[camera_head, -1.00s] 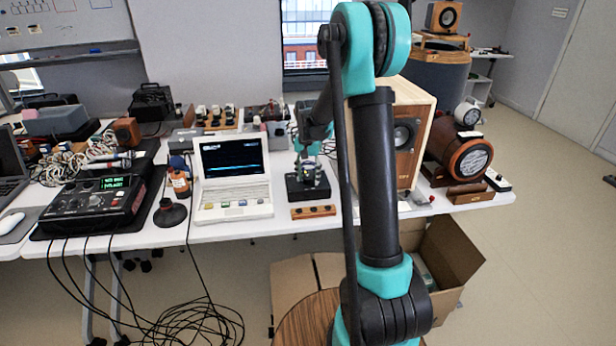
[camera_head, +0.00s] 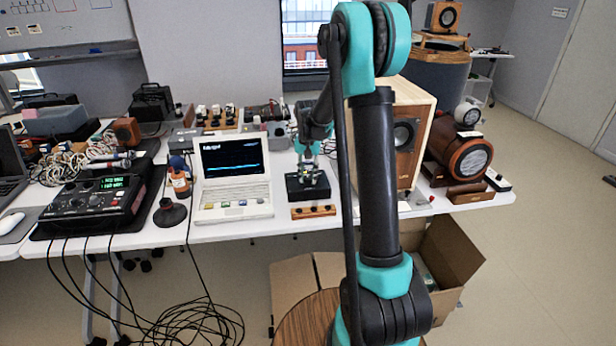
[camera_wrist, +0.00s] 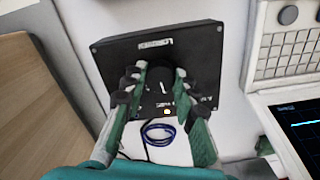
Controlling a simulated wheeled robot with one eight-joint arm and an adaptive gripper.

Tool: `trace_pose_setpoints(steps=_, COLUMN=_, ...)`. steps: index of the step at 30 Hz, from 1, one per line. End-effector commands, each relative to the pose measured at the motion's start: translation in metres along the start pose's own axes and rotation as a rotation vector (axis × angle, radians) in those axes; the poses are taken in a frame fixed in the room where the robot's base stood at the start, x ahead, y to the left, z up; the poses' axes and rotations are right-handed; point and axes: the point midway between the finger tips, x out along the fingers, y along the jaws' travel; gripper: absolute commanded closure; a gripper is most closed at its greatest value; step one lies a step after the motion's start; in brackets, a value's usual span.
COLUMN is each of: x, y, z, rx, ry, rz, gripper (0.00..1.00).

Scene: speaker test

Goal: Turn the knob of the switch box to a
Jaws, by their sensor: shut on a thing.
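The black switch box (camera_head: 308,186) stands on the white table, right of the white laptop-like device. In the wrist view the switch box (camera_wrist: 205,60) lies under my gripper, with a pale label on its far edge and a small lit yellow spot near the fingers. Its dark round knob (camera_wrist: 160,72) with a white pointer line sits between my fingertips. My gripper (camera_wrist: 160,78) is shut on the knob, one finger on each side; it also shows above the box in the head view (camera_head: 308,165). Small white lettering near the knob is too small to read surely.
The white device with a screen (camera_head: 234,175) stands close to the left of the box. A wooden speaker (camera_head: 408,140) stands close to the right. A small wooden block with knobs (camera_head: 313,211) lies in front, near the table edge. A blue cable loop (camera_wrist: 158,132) lies beside the box.

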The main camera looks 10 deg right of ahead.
Motion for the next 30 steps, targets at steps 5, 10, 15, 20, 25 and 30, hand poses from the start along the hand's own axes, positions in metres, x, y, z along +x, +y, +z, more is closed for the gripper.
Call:
trace_pose_setpoints(steps=5, x=-0.0002, y=-0.0001, z=-0.0002, rx=-0.142, ry=0.0, rz=0.0, gripper=1.0)
trace_pose_setpoints(steps=10, x=-0.0002, y=-0.0002, z=-0.0002, rx=-0.29, ry=0.0, rz=0.0, gripper=1.0)
trace_pose_setpoints(steps=15, x=-0.0002, y=-0.0002, z=-0.0002, rx=-0.425, ry=0.0, rz=0.0, gripper=1.0)
trace_pose_setpoints(steps=20, x=-0.0002, y=-0.0003, z=-0.0002, rx=-0.528, ry=0.0, rz=0.0, gripper=1.0)
trace_pose_setpoints(steps=25, x=-0.0003, y=-0.0003, z=-0.0003, rx=-0.603, ry=0.001, rz=0.0, gripper=1.0)
trace_pose_setpoints(steps=30, x=-0.0003, y=-0.0004, z=-0.0003, rx=-0.646, ry=0.001, rz=0.0, gripper=1.0)
